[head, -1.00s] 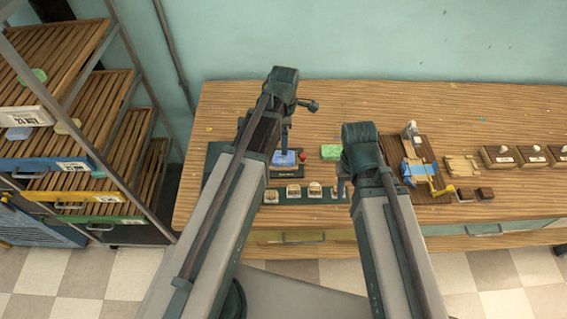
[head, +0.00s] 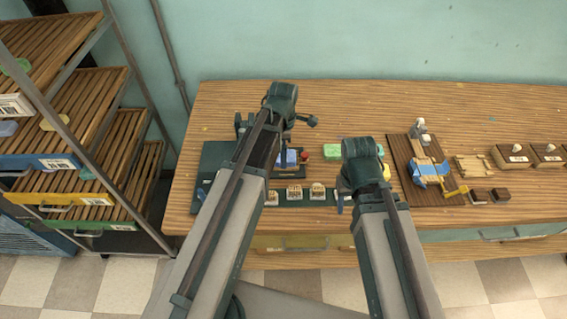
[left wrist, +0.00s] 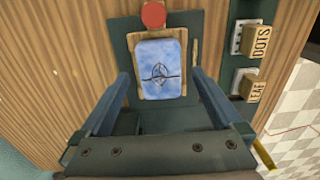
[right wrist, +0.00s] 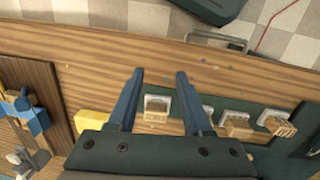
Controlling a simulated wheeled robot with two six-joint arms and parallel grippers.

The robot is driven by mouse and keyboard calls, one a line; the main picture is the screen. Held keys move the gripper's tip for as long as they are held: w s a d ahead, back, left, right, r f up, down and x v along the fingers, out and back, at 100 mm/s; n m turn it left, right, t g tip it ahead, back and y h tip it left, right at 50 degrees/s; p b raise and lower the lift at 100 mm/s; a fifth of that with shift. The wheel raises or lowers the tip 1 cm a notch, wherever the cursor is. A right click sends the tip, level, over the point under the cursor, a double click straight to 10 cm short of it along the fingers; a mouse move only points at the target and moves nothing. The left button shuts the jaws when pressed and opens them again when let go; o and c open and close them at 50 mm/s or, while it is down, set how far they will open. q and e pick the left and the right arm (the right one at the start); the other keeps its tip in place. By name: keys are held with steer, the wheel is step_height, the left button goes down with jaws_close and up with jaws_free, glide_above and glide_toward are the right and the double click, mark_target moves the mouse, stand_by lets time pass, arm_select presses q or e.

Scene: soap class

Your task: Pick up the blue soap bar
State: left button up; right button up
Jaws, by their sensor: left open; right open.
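The blue soap bar (head: 288,157) lies in a wooden holder on a dark green board at the left of the table. In the left wrist view the soap bar (left wrist: 160,62) is face up, with a dark line design on it. My left gripper (left wrist: 160,80) is open above the soap, its fingers spread on either side in the picture; I cannot tell whether they touch it. In the head view my left arm partly hides the soap. My right gripper (right wrist: 160,72) is open and empty, over the table's front part near the row of stamps.
A red knob (left wrist: 153,14) stands beside the holder. Several stamps (head: 294,192) stand in a green rack in front. A green bar (head: 331,151) lies to the right, and a brown board (head: 404,188) further right. Slatted shelves (head: 85,105) stand at the left.

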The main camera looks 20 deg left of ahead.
arm_select(q)
steer(key=shift+f, duration=0.65)
arm_select(e)
steer(key=shift+f, duration=0.65)
arm_select(q)
steer(key=shift+r, duration=0.1)
arm_select(e)
steer(key=shift+r, duration=0.1)
arm_select(q)
steer(key=c, duration=1.5)
steer(key=shift+r, duration=0.1)
